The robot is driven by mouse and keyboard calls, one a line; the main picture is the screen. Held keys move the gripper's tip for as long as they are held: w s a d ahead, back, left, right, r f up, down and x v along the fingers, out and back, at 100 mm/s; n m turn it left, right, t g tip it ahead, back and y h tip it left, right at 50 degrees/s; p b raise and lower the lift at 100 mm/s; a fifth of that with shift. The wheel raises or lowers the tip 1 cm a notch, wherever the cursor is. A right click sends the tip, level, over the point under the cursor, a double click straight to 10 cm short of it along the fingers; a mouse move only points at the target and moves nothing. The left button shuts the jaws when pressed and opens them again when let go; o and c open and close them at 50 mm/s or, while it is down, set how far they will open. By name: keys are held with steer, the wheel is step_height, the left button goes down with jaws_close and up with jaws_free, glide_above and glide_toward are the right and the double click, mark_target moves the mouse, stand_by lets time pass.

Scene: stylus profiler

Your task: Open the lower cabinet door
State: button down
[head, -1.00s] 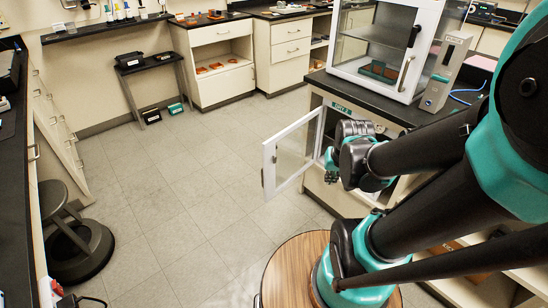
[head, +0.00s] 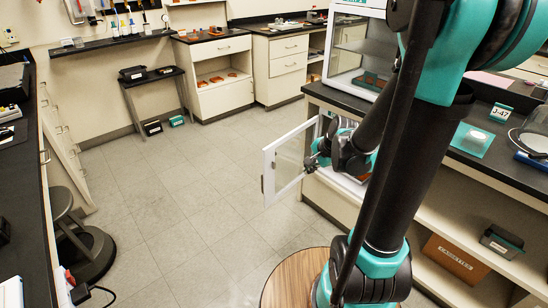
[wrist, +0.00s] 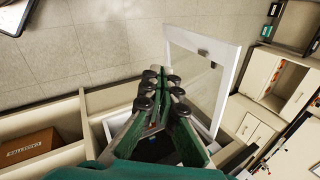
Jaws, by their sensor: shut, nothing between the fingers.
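The lower cabinet door is a white-framed glass door (head: 268,176) standing swung out from the front of the dark-topped bench, well open. It also shows in the wrist view (wrist: 232,86), beyond and to the right of my fingers. My gripper (head: 313,163) is at the inner side of the door, between it and the cabinet opening. In the wrist view my gripper (wrist: 160,88) is shut and empty. Whether a finger touches the door is not clear. The cabinet (head: 325,186) interior is mostly hidden behind my arm.
A dark stool (head: 85,255) is at left. An open shelf at right holds a cardboard box (head: 455,258). The tiled floor (head: 180,210) left of the door is clear.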

steer(key=w+a+f+m+t+y, duration=0.1)
steer(key=w+a+f+m+y, duration=0.1)
steer(key=w+m, duration=0.5)
steer(key=w+a+f+m+y, duration=0.1)
steer(key=w+f+m, duration=0.1)
steer(key=w+m, duration=0.45)
glide_toward(269, 158)
step_height(269, 158, down, 4)
steer(key=shift+w+a+f+m, duration=0.15)
steer(key=shift+w+a+m, duration=0.1)
steer(key=shift+w+a, duration=1.15)
